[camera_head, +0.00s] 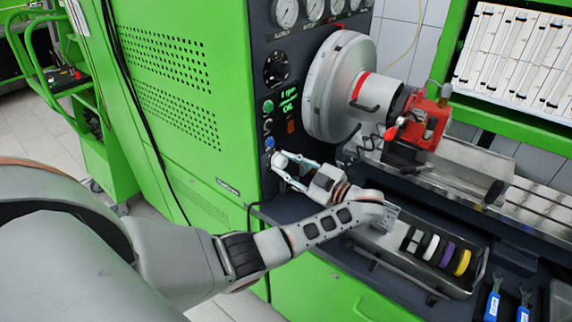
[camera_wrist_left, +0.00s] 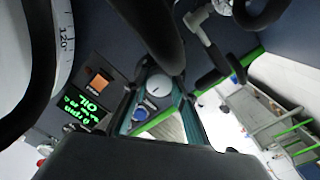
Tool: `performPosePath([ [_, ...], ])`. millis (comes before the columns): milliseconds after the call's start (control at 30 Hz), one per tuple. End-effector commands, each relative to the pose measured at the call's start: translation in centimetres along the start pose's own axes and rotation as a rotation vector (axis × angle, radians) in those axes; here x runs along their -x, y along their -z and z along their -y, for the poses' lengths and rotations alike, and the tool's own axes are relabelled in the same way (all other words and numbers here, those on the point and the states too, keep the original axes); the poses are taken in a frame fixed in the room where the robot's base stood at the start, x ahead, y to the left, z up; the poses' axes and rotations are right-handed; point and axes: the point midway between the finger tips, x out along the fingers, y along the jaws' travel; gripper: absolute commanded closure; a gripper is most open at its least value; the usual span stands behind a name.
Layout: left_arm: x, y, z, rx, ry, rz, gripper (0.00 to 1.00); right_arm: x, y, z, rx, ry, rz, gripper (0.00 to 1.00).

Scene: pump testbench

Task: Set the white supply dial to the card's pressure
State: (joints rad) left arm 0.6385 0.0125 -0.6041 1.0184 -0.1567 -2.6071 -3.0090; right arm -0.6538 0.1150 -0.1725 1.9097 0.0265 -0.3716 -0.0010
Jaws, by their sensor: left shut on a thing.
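The white supply dial (camera_head: 279,160) is at the lower front of the dark control panel, below the blue knob. My left gripper (camera_head: 287,166) reaches it from the right and is shut on it. In the left wrist view the dial's round white face (camera_wrist_left: 158,88) sits between the fingers of the left gripper (camera_wrist_left: 160,82). The dial's setting cannot be read. My right gripper is not in view.
Above the dial are a blue knob (camera_head: 269,142), a green-text display (camera_head: 288,101), a black rotary knob (camera_head: 276,69) and gauges (camera_head: 285,13). A large grey drum (camera_head: 336,86) is to the right. A tray of coloured rings (camera_head: 400,273) lies below my forearm.

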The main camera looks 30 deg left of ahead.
Motion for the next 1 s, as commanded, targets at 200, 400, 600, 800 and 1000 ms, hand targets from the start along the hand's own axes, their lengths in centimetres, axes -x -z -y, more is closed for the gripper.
performPosePath([
  [200,-0.1,0.1,-0.1,0.003,0.0,-0.003,0.96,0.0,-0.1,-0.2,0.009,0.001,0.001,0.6],
  [400,-0.1,0.1,-0.1,0.002,0.0,-0.002,0.57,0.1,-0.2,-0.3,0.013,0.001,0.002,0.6],
  [600,0.0,0.0,0.0,0.002,0.0,-0.001,0.57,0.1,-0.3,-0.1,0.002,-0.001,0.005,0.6],
  [800,1.5,-0.1,0.0,0.001,0.001,0.003,0.57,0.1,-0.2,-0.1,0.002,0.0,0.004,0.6],
  [1000,4.5,0.0,0.0,0.0,0.001,0.002,0.57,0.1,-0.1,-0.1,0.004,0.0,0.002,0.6],
])
